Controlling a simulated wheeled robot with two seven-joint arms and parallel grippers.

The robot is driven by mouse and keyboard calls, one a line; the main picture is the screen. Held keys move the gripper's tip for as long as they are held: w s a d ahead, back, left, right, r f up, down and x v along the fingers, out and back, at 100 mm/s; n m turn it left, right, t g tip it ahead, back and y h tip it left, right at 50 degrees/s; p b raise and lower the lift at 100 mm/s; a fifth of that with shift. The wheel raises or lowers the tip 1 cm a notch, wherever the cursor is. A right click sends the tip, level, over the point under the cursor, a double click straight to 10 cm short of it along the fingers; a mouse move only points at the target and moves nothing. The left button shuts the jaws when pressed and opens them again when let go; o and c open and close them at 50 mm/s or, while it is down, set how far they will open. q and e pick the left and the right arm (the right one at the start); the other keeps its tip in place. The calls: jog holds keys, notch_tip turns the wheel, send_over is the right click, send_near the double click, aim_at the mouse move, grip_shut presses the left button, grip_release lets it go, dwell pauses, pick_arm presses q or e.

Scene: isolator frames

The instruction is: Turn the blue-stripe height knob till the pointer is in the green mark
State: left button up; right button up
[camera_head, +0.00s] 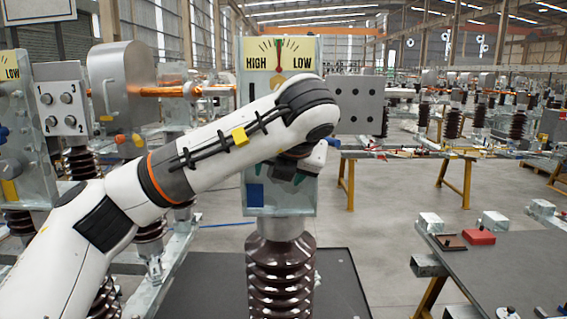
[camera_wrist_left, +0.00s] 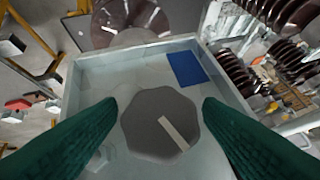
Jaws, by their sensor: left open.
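The post's panel (camera_head: 308,200) carries a yellow HIGH/LOW dial (camera_head: 262,50) at its top in the head view. A green mark is at the dial's top middle, and the thin pointer (camera_head: 280,58) seems to stand near upright toward it; whether it lies within the mark is too small to tell. A blue patch (camera_head: 255,195) marks the panel's lower part. In the left wrist view the dark, many-sided knob (camera_wrist_left: 150,112) with a pale line sits beside the blue patch (camera_wrist_left: 187,68). My left gripper (camera_wrist_left: 160,104) is open, its green fingers on either side of the knob, with gaps visible.
A second panel (camera_head: 35,150) with a LOW dial and yellow patch stands at the left. A metal box with numbered knobs (camera_head: 62,108) is beside it. A grey work table (camera_head: 510,270) with a red block (camera_head: 479,237) is at the right.

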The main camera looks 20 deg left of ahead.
pick_arm(q)
jog(key=b+v, duration=0.3)
jog(key=v, duration=0.8)
jog(key=shift+s+d+r, duration=0.2)
jog(key=shift+s, duration=0.05)
jog(key=shift+f, duration=0.1)
